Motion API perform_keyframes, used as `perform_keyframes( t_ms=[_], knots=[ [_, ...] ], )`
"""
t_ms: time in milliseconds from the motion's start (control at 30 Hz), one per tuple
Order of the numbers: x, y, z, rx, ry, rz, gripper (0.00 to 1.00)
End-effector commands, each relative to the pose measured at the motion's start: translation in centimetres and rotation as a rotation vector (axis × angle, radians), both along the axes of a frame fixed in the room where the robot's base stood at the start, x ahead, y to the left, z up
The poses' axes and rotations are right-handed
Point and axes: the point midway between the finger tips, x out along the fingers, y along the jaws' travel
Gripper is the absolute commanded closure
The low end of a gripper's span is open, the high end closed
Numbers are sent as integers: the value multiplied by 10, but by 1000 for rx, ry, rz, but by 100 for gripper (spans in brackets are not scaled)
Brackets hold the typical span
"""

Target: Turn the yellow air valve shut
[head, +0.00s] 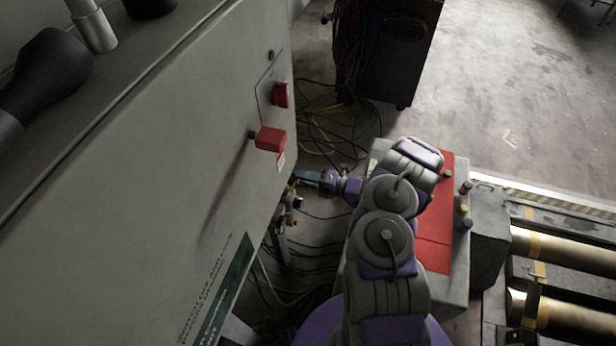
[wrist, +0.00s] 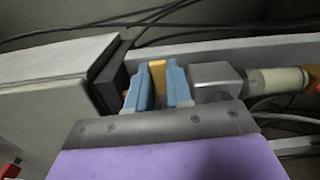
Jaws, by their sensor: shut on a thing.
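The yellow air valve (wrist: 157,80) shows in the wrist view as a small yellow handle piece between the two blue fingers of my gripper (wrist: 158,88). The fingers are shut on it, one on each side. In the head view my gripper (head: 302,178) reaches left from the purple wrist to the valve fittings beside the large grey cabinet. The handle itself is hard to make out there. A grey metal block (wrist: 215,80) and a pale cylindrical fitting (wrist: 278,80) sit right of the fingers in the wrist view. The fingers hide part of the handle.
The grey cabinet (head: 130,170) fills the left, with red switch handles (head: 270,139) jutting out above my gripper. Cables (head: 325,130) lie on the floor behind. A red-topped console (head: 434,215) and rollers (head: 565,250) stand right. Open floor (head: 510,90) is at upper right.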

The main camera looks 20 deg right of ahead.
Motion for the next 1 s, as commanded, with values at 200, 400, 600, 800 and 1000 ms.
perform_keyframes(
  t_ms=[200, 400, 600, 800, 1000],
  knots=[
    [-3, 4, -3, 38, 54, 11, 100],
    [-3, 4, -4, 48, 68, 12, 100],
    [-3, 5, -3, 49, 69, 12, 100],
    [-3, 4, -3, 48, 67, 11, 72],
    [-1, 2, -5, 46, 68, 7, 54]
  ],
)
